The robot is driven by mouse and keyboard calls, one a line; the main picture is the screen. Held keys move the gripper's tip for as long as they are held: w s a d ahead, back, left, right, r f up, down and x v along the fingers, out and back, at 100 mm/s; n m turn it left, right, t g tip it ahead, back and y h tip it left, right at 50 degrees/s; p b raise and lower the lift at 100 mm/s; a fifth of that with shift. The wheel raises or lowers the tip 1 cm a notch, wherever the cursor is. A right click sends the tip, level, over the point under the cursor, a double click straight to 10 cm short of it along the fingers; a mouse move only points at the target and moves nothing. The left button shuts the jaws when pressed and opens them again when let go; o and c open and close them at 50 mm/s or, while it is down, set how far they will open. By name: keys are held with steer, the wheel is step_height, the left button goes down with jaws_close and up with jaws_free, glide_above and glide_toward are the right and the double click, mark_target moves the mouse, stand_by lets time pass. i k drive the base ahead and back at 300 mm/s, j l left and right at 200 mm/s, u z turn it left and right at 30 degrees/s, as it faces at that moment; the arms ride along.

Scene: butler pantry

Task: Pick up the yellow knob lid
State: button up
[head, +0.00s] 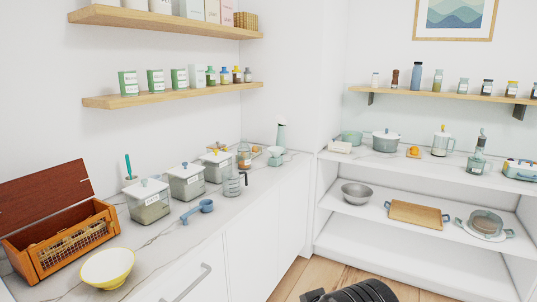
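The far canister (217,168) has a pale lid (216,156) with a small knob on top that looks yellow. The middle canister (186,182) and near canister (148,203) have pale lids with bluish knobs. All three lids sit on their canisters. The knobs are small here, so their colours are hard to be sure of. My gripper is not clearly seen; only a dark ribbed part of my own body shows at the bottom edge.
A glass jug (232,184) stands close to the far canister. A blue scoop (197,211), yellow-rimmed bowl (107,268) and wooden basket (62,240) lie nearer. A shelf (180,94) with small boxes and jars overhangs the counter. Wooden floor (305,275) is open between the cabinets.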

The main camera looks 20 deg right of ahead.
mark_target(216, 156)
steer(key=i+j, duration=0.1)
steer(key=i, duration=0.5)
steer(key=i+j+z, duration=0.1)
steer(key=i, duration=0.55)
steer(key=i+j, duration=0.2)
steer(key=i, duration=0.4)
